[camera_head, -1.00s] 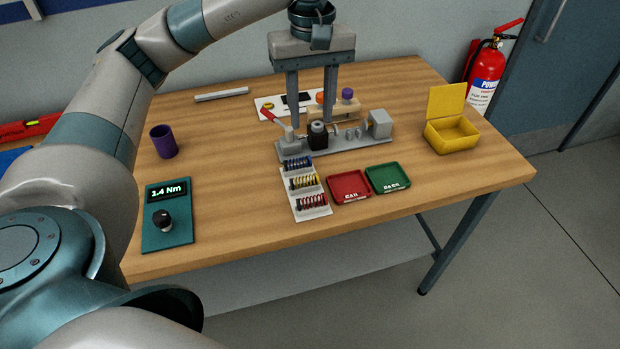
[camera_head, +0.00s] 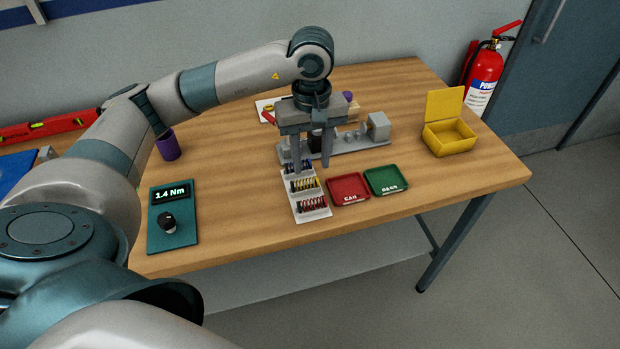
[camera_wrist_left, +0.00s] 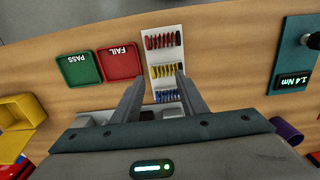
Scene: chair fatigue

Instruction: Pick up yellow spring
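The yellow spring (camera_head: 305,185) lies in the middle row of a white spring rack (camera_head: 312,215), between a blue spring row (camera_head: 297,167) and a red spring row (camera_head: 312,204). It also shows in the left wrist view (camera_wrist_left: 164,71). My left gripper (camera_head: 312,169) points down over the back end of the rack, fingers spread wide and empty. In the left wrist view its fingers (camera_wrist_left: 155,88) stand on either side of the rack, near the yellow and blue rows. Whether the fingertips are level with the springs is unclear. My right gripper is not in view.
A red tray (camera_head: 349,188) and a green tray (camera_head: 386,181) lie right of the rack. A grey test fixture (camera_head: 362,148) stands close behind the gripper. A teal torque meter (camera_head: 172,235) lies at left, and an open yellow box (camera_head: 450,138) at right.

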